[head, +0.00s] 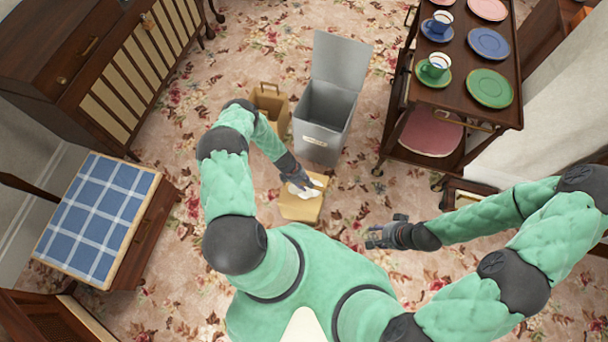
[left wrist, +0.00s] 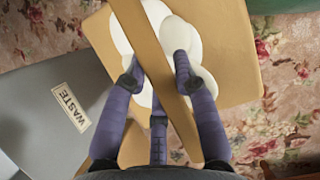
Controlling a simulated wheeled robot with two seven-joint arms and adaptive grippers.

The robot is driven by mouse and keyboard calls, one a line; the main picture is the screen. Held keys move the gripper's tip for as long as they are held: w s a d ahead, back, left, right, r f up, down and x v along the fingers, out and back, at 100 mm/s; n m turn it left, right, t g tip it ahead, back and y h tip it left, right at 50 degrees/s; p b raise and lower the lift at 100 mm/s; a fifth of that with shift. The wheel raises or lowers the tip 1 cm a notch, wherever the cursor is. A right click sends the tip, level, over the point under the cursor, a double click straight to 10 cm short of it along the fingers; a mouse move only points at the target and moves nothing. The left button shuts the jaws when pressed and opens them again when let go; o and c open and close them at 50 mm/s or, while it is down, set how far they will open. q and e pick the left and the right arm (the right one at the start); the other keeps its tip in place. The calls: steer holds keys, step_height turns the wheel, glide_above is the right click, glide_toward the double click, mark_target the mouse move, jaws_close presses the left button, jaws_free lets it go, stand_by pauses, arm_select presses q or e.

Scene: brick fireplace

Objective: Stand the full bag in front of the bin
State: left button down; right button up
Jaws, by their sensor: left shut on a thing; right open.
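The full bag (head: 302,211) is tan, with white rounded contents showing at its open top. It is in front of the grey bin (head: 318,150), on the side nearer me. My left gripper (head: 308,187) is shut on the bag's flat handle strap (left wrist: 150,42), which runs between its fingers in the left wrist view. The bag (left wrist: 228,60) fills the area below the fingers there. I cannot tell if its base touches the floor. The bin's WASTE label (left wrist: 71,107) shows in the left wrist view. My right gripper (head: 378,236) is open and empty, right of the bag.
A second brown bag (head: 268,105) with a handle stands left of the bin. The bin's lid (head: 341,62) is up. A wooden trolley (head: 455,75) with cups and plates is at the right. A stool with a blue checked top (head: 95,220) is at the left. Flowered carpet lies between.

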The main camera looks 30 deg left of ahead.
arm_select(q)
steer(key=f, duration=0.1)
steer(key=f+b, duration=0.1)
steer(key=f, duration=0.1)
steer(key=shift+w+a+b, duration=0.1)
steer(key=shift+w+b, duration=0.15)
steer(key=shift+b, duration=0.05)
steer(key=shift+f, duration=0.25)
steer(key=shift+f+b, duration=0.15)
steer(key=shift+b, duration=0.2)
steer(key=c, duration=1)
jaws_free()
